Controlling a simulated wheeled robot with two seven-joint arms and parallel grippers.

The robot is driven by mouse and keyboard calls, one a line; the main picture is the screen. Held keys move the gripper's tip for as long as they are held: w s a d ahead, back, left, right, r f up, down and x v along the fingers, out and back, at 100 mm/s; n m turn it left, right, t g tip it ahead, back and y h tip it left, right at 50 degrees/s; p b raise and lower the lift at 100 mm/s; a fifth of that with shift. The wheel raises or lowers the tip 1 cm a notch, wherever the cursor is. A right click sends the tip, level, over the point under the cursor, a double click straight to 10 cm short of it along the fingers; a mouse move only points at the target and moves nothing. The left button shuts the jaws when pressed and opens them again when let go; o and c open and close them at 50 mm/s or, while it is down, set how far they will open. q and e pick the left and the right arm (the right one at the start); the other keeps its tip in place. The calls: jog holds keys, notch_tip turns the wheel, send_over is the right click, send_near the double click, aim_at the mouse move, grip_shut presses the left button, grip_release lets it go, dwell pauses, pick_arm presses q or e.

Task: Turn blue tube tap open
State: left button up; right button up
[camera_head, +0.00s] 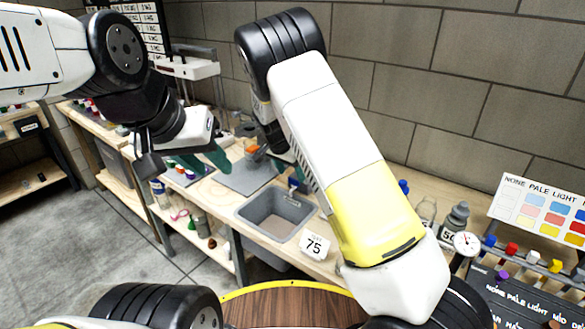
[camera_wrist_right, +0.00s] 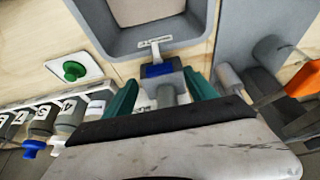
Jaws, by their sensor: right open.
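In the right wrist view, a blue tap handle (camera_wrist_right: 157,70) sits on a grey block near the grey bin's edge, with a small label beside it. My right gripper (camera_wrist_right: 160,95) is open, with one green finger on either side of the tap block. I cannot tell whether the fingers touch it. In the head view a small blue part (camera_head: 297,186) shows beside the bin, and my right arm mostly hides my right gripper. My left gripper (camera_head: 203,160) is at the left above the bench, its green fingers apart and empty.
A green knob (camera_wrist_right: 75,70) and a row of numbered grey containers (camera_wrist_right: 70,115) lie left in the wrist view. An orange part (camera_wrist_right: 304,80) is at its right.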

aim_at(294, 180)
jog(key=shift+x, duration=1.7)
jog(key=shift+c, duration=0.4)
jog(key=c, duration=1.3)
jog(key=shift+s+d+n+t+y, duration=0.15)
jog(key=shift+n+y, duration=0.4)
jog(key=shift+n, duration=0.9)
jog(key=shift+w+n+t+y, duration=0.1)
jog(key=shift+n+t+y, duration=0.3)
jog(key=shift+n, duration=1.05)
jog(key=shift+y, duration=0.25)
